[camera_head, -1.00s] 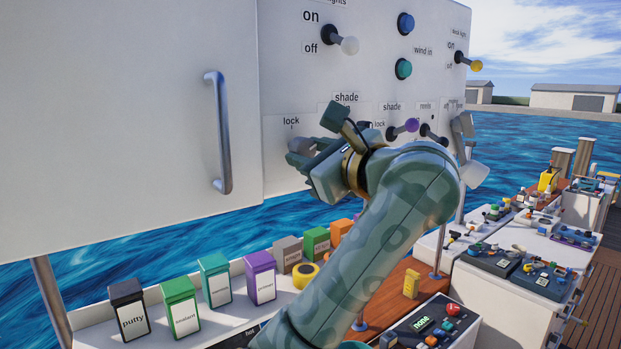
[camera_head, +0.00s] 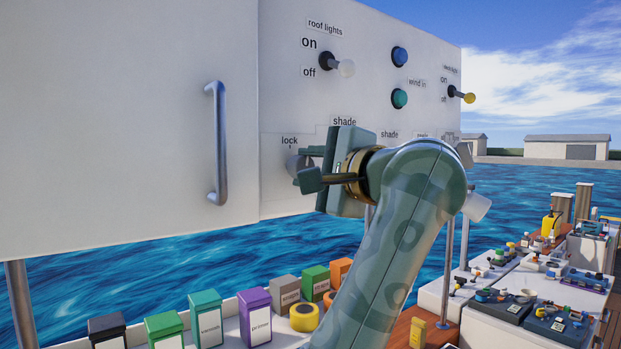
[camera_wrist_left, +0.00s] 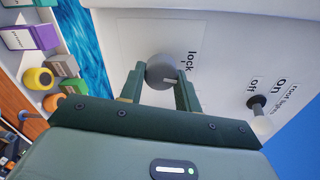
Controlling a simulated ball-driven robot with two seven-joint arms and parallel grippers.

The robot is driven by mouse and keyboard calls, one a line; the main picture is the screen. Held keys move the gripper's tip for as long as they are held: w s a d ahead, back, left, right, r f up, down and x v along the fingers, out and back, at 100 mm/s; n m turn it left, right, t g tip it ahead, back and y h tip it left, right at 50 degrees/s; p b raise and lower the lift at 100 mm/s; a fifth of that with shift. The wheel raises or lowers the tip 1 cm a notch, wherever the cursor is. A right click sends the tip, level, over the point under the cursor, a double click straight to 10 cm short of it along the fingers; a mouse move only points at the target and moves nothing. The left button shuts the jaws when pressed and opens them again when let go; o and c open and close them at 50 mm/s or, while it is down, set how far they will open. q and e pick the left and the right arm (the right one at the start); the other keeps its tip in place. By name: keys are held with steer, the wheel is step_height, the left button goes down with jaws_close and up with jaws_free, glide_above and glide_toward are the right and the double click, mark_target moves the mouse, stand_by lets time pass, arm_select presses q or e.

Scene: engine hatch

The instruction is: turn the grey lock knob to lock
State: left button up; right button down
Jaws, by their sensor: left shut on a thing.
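The grey lock knob (camera_head: 295,165) is on the white panel under the "lock" label, to the right of the door handle. My left gripper (camera_head: 303,166) reaches it from the right and is shut on it. In the left wrist view the round knob (camera_wrist_left: 160,71) sits between the two green fingertips (camera_wrist_left: 158,78), beside the "lock" label. The fingers hide part of the knob's sides, and I cannot tell its exact turn angle. My right gripper is not in view.
A vertical metal handle (camera_head: 217,143) stands out from the panel at left. The roof lights lever (camera_head: 345,68), blue button (camera_head: 399,56) and green button (camera_head: 399,98) are above my gripper. Several boxes and a yellow roll (camera_head: 304,317) stand on the shelf below.

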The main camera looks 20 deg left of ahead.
arm_select(q)
steer(key=shift+n, duration=1.1)
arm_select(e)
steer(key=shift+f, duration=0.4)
arm_select(q)
steer(key=shift+b, duration=0.3)
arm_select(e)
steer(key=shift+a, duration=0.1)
arm_select(q)
steer(key=o, duration=1)
